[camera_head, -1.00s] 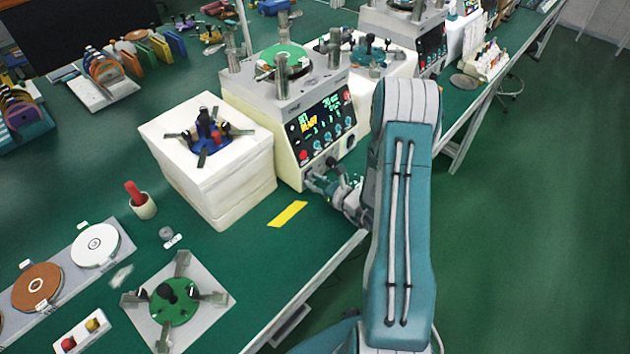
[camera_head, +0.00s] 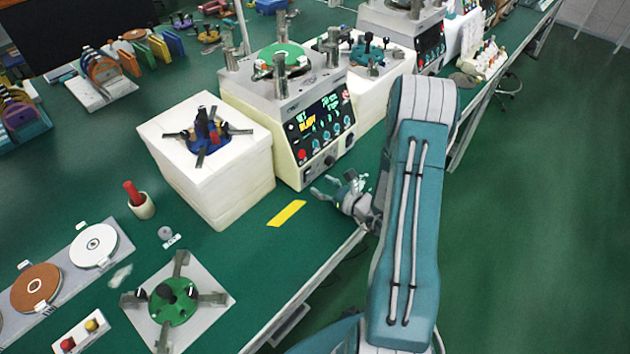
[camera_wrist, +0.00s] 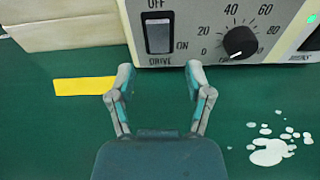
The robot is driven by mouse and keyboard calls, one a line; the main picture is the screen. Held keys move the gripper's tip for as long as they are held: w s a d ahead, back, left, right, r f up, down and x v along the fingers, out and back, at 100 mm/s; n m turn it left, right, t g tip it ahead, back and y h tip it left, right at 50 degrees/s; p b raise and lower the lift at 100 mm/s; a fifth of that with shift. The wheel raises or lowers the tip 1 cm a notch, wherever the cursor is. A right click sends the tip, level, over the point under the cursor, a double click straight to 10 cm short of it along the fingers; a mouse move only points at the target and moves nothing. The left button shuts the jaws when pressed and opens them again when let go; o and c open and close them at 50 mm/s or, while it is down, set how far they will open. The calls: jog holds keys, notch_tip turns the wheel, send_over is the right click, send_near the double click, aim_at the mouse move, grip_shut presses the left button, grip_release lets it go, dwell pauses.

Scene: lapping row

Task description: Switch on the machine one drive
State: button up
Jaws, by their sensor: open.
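The nearest machine (camera_head: 262,97) is a cream and grey box with a lit dark panel (camera_head: 320,122). I cannot tell for certain which way the rocker is tipped. My gripper (camera_head: 334,186) is open and empty, in front of the machine's lower front and apart from it. In the wrist view its two fingertips (camera_wrist: 159,74) are spread just below the switch, with green bench between them.
A black dial knob (camera_wrist: 240,41) sits right of the switch. A yellow strip (camera_head: 287,213) lies on the green bench. A white block (camera_head: 225,180) carrying a blue fixture (camera_head: 207,133) stands left of the machine. White splotches (camera_wrist: 270,151) mark the bench on the right.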

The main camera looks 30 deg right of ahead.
jog(key=v, duration=0.8)
jog(key=shift+s+d, duration=0.15)
jog(key=shift+s, duration=0.1)
jog(key=s+a+r+n+g+y, duration=0.2)
jog(key=a+r+n+g+y, duration=0.1)
jog(key=a+r+n+g, duration=0.5)
jog(key=s+a+r+n+g+y, duration=0.2)
jog(key=a+r+n+g+y, duration=0.15)
jog(key=a+r+n, duration=0.5)
jog(key=s+a+r+n+t+h, duration=0.1)
jog(key=s+a+r+n+h, duration=0.1)
jog(key=s+r+n+h, duration=0.8)
jog(key=r+n+h, duration=0.1)
jog(key=n+h, duration=0.1)
jog(key=n, duration=0.3)
jog(key=shift+a+t, duration=0.2)
jog(key=shift+t, duration=0.15)
jog(key=shift+n, duration=0.25)
